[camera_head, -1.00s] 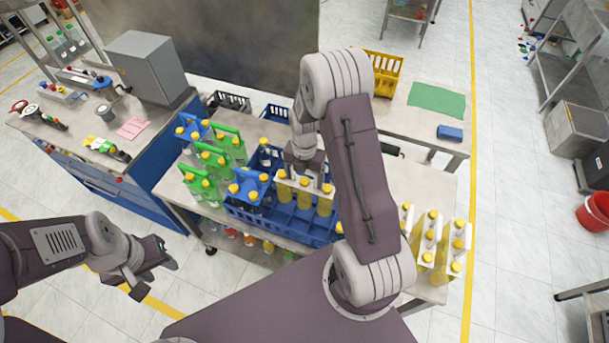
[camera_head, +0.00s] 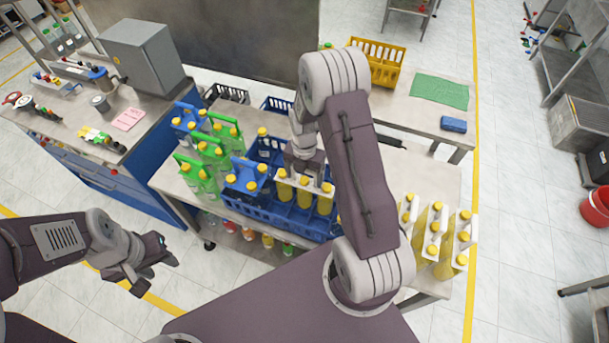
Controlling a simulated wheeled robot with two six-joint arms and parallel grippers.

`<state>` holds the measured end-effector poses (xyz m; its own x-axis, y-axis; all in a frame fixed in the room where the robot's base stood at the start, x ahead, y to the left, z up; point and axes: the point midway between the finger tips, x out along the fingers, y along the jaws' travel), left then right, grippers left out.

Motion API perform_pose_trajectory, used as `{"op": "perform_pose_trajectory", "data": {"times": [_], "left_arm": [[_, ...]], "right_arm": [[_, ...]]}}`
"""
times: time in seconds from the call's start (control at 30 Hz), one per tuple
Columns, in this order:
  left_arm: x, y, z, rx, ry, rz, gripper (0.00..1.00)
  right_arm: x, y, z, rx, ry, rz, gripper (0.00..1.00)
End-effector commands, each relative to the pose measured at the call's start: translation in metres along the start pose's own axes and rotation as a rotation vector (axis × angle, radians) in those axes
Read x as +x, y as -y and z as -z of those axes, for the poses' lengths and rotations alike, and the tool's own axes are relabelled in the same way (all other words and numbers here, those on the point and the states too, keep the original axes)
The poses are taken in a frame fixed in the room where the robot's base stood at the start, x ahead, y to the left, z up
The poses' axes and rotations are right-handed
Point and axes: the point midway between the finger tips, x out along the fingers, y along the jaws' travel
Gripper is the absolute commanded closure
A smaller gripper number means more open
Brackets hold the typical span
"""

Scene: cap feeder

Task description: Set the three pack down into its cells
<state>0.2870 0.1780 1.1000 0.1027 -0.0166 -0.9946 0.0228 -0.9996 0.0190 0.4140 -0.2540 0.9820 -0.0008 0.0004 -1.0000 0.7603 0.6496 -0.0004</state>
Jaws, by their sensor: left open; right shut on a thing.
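My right gripper (camera_head: 304,163) is shut on a white-handled three pack of yellow bottles (camera_head: 304,191). The pack hangs upright over the blue crate (camera_head: 268,217), with its lower part inside the crate's outline; I cannot tell whether it touches the cell floor. A blue-handled pack with yellow caps (camera_head: 246,178) stands at the crate's left side. Empty cells show between and beside the packs, and my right arm hides the crate's right end. My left gripper (camera_head: 148,272) is open and empty, off to the left of the table over the floor.
Green-handled packs (camera_head: 196,174) and a blue-handled pack (camera_head: 186,119) stand left of the crate. White-handled yellow packs (camera_head: 432,232) stand at the table's right end. A yellow crate (camera_head: 376,62) and green mat (camera_head: 440,92) lie on the table behind.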

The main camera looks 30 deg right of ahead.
Motion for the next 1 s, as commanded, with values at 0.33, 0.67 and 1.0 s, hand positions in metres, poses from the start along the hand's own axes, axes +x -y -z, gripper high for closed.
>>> {"op": "perform_pose_trajectory", "data": {"times": [0.33,0.67,1.0], "left_arm": [[0.003,0.0,0.0,0.0,0.0,0.0,0.58],[0.007,0.0,-0.001,0.0,0.0,0.0,0.58],[0.008,0.0,-0.001,0.0,0.0,0.0,0.58]], "right_arm": [[0.004,-0.001,-0.001,0.0,0.002,-0.001,0.91],[0.01,-0.001,-0.001,0.0,0.002,-0.002,0.91],[0.011,0.0,0.0,0.0,0.0,0.0,0.0]]}}
